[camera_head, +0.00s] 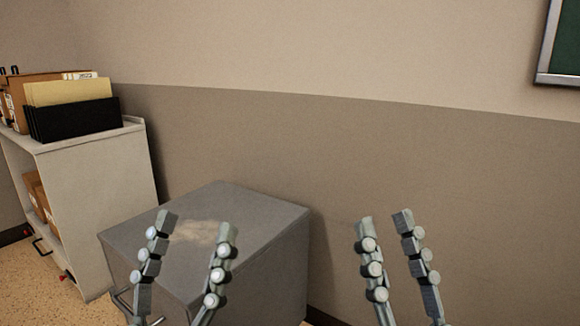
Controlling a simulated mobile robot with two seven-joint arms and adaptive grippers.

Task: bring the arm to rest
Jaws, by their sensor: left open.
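My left gripper (196,226) points upward at the lower left of the head view, with its two fingers spread apart and nothing between them. It shows in front of the grey metal cabinet. My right gripper (384,222) points upward to the right of the cabinet, in front of the wall. Its fingers are apart, with a narrower gap than the left one, and nothing is between them. The rest of both arms is below the picture.
The low grey cabinet (262,210) has a pale patch on its top. A white shelf unit (98,190) at the left carries a black file holder (78,119) with folders. A green board (566,45) hangs at upper right. The wall (480,180) is otherwise bare.

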